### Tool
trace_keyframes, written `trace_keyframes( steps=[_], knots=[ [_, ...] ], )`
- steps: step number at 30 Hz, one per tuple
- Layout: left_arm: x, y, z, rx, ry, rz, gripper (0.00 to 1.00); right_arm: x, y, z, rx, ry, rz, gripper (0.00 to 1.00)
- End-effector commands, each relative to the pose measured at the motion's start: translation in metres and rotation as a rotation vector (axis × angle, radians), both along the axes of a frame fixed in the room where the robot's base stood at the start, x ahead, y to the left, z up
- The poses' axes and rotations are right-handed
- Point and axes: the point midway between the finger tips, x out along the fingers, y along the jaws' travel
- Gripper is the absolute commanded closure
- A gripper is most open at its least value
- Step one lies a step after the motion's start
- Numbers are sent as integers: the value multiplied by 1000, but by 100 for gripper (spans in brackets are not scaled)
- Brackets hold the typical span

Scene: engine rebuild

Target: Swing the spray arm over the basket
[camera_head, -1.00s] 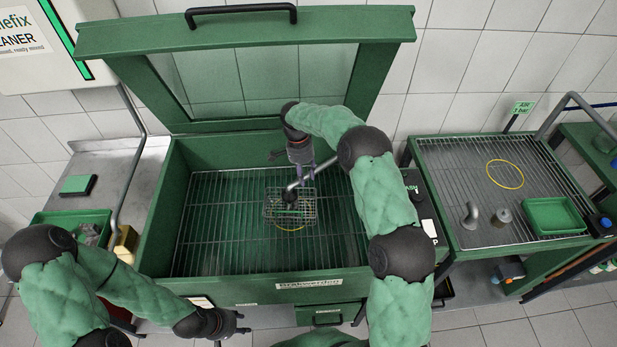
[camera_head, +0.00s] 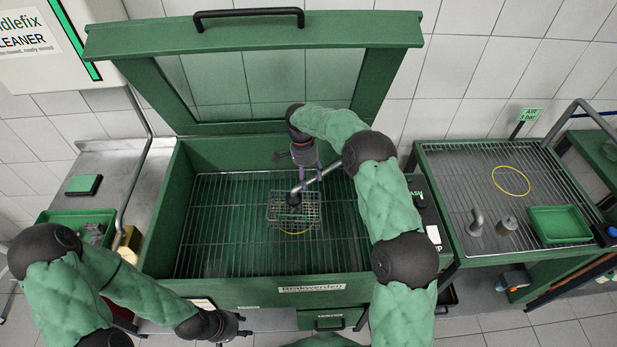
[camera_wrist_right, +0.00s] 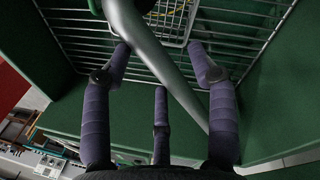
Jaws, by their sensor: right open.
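The spray arm (camera_head: 322,176) is a bent grey tube inside the green washer; its dark end (camera_head: 294,198) shows over the wire basket (camera_head: 280,222). My right gripper (camera_head: 308,174) is at the spray arm. In the right wrist view its purple fingers (camera_wrist_right: 166,62) are spread open, and the spray arm (camera_wrist_right: 155,55) runs slantwise between them. I cannot tell whether they touch it. My left gripper (camera_head: 243,326) is at the washer's front, empty, fingers apart.
The washer's glazed lid (camera_head: 255,30) stands open at the back. On the right, a grated bench (camera_head: 450,170) holds a yellow ring (camera_head: 511,181), small metal parts and a green tray (camera_head: 560,240). A green bin (camera_head: 45,218) stands at the left.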

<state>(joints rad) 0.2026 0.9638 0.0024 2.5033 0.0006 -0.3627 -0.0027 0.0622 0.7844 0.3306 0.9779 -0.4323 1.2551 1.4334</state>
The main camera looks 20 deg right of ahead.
Motion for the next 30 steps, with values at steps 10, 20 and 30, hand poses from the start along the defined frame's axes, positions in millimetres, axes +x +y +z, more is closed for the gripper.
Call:
trace_keyframes(
  steps=[10, 20, 30],
  knots=[
    [0, 0, 0, 0, 0, 0, 60, 11, 3, 51, 0, -5, -1, 41],
    [0, 0, 0, 0, 0, 0, 60, 14, 5, 70, 1, -3, 0, 41],
    [0, 0, 0, 0, 0, 0, 60, 14, 5, 70, 1, -3, 0, 41]
  ],
)
